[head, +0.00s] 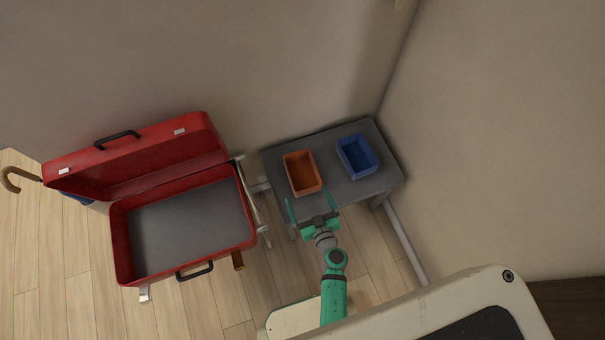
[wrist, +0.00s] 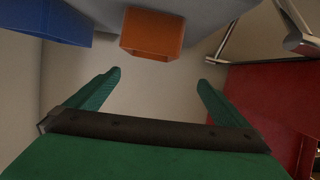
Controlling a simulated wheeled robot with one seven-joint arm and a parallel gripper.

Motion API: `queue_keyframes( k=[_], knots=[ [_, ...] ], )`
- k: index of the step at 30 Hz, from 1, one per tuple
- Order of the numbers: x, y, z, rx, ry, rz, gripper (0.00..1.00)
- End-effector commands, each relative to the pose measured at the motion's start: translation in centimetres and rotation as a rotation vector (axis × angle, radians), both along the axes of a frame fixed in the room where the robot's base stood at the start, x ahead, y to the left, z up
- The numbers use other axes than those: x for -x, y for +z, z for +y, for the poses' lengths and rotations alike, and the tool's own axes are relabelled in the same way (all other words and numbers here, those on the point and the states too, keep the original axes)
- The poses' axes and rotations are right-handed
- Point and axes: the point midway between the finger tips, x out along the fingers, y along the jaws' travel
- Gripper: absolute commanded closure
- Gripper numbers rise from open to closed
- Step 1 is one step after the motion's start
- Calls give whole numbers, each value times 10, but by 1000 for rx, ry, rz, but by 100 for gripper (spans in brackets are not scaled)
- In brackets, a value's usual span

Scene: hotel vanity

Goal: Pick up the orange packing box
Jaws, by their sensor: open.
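The orange packing box (head: 304,187) is an open-topped bin on the grey table, near its left front edge. My gripper (head: 310,197) is at the near side of this box, with its two green fingers open and spread. In the wrist view the orange box (wrist: 152,35) is at the top centre, beyond the open fingertips (wrist: 158,78) and apart from them. Nothing is between the fingers. In the head view the fingertips look close to the box's near end; their exact height against it is hard to tell.
A blue box (head: 357,157) stands on the grey table (head: 335,190) to the right of the orange one, with a gap between. An open red suitcase (head: 118,250) on a stand is to the left. Walls are behind and right of the table. A cane handle (head: 14,178) shows far left.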

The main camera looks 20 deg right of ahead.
Motion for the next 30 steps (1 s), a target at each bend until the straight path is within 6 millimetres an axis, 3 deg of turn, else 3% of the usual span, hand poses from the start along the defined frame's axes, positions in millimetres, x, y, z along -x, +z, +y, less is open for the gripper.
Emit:
queue_keyframes(
  k=[3, 9, 22, 30],
  knots=[
    [-23, -19, -16, -22, -16, 37, 0],
    [-39, -36, -27, -44, -30, 73, 0],
    [-85, -56, -30, -50, -35, 79, 0],
    [-100, -62, -30, -50, -35, 79, 0]
  ],
)
